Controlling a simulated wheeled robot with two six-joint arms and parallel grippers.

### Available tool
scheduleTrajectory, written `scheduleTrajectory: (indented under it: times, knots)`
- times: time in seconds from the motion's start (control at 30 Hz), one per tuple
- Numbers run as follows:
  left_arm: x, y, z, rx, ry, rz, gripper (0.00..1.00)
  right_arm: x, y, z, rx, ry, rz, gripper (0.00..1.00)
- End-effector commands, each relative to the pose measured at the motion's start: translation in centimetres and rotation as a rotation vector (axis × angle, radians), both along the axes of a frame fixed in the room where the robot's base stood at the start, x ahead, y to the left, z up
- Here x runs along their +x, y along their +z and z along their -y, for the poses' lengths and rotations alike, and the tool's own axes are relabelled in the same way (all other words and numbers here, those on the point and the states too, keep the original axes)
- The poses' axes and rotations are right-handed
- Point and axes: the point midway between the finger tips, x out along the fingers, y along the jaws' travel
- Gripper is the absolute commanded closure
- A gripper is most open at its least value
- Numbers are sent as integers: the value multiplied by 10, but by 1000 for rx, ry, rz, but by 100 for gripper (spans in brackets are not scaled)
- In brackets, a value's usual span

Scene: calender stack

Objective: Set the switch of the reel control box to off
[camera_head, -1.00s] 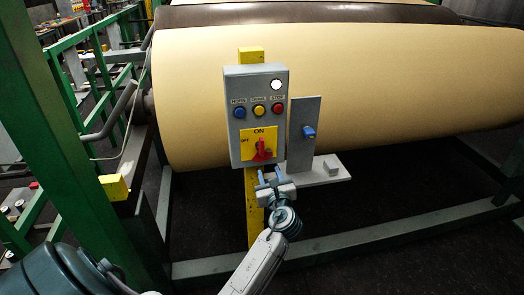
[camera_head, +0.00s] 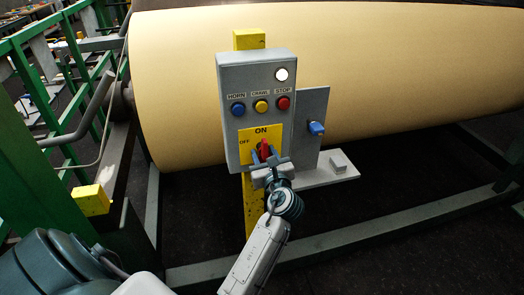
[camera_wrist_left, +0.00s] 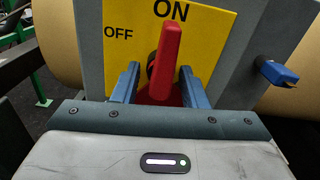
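The reel control box (camera_head: 229,99) is a grey box on a yellow post. Its red switch handle (camera_head: 264,145) sits on a yellow plate (camera_head: 246,134) marked ON at the top and OFF at the left. In the left wrist view, the handle (camera_wrist_left: 168,58) points up toward ON, leaning slightly right. My left gripper (camera_head: 266,157) is at the switch. In the left wrist view, its two blue fingers (camera_wrist_left: 160,84) stand open on either side of the handle, with a visible gap on the left. The handle's lower end is partly hidden. My right gripper is not in view.
Blue, yellow and red buttons (camera_head: 261,106) and a white lamp (camera_head: 281,74) are above the switch. A grey plate with a blue knob (camera_head: 316,128) stands close to the right. A large cream roll (camera_head: 400,70) is behind. Green railings (camera_head: 60,100) are at the left.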

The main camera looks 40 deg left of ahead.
Motion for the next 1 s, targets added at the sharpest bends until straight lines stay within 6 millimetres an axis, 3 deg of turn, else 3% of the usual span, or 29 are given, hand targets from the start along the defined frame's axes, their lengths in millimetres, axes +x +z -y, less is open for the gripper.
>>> scheduleTrajectory:
  times: [0.27, 0.47, 0.5, 1.0]
  knots:
    - [0, -1, 1, -2, 0, -1, 61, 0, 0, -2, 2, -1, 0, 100]
    - [-1, -1, 1, -2, 0, -1, 98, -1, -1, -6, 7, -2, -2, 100]
    - [-1, -1, 0, -2, 1, -3, 100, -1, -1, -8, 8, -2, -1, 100]
    - [-1, -6, 1, -27, 2, 15, 100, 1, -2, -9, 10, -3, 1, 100]
